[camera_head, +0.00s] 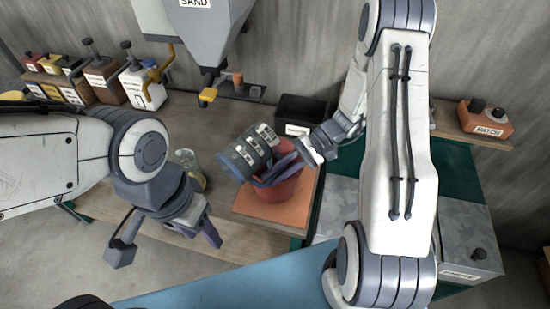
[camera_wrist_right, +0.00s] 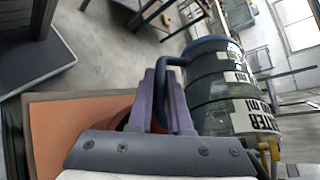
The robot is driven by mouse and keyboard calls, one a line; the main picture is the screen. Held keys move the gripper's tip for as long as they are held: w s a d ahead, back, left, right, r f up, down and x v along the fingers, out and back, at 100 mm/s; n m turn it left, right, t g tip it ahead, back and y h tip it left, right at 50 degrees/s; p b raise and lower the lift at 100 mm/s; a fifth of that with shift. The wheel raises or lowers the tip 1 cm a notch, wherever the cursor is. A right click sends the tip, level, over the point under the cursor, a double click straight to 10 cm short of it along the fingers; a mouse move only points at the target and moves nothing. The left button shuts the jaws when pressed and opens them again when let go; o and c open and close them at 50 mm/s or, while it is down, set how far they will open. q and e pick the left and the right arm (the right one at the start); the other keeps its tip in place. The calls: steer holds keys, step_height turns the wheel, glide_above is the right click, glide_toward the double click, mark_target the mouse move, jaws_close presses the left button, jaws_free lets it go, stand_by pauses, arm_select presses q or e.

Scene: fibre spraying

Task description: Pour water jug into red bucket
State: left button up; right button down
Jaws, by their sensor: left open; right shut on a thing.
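The red bucket (camera_head: 285,188) stands on an orange board in the middle of the head view. The water jug (camera_head: 245,153), grey and translucent with white label patches, is tilted over to the left above the bucket's left rim. My right gripper (camera_head: 272,176) is shut on its handle over the bucket. In the right wrist view the jug (camera_wrist_right: 222,95) lies right of the purple fingers (camera_wrist_right: 165,98), and a strip of the bucket (camera_wrist_right: 158,125) shows behind them. I cannot see any water stream. My left gripper (camera_head: 165,238) is open and empty, left of the board.
The orange board (camera_head: 255,212) lies on the bench. A clear jar (camera_head: 188,165) stands left of the jug, and a black bin (camera_head: 300,110) behind the bucket. The sand hopper (camera_head: 208,30) hangs above. Several labelled containers (camera_head: 103,75) line the left shelf; an orange patch box (camera_head: 485,120) is at right.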

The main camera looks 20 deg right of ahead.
steer(key=shift+r+g+y, duration=0.3)
steer(key=shift+r+y, duration=0.2)
steer(key=shift+y, duration=0.4)
stand_by(0.7)
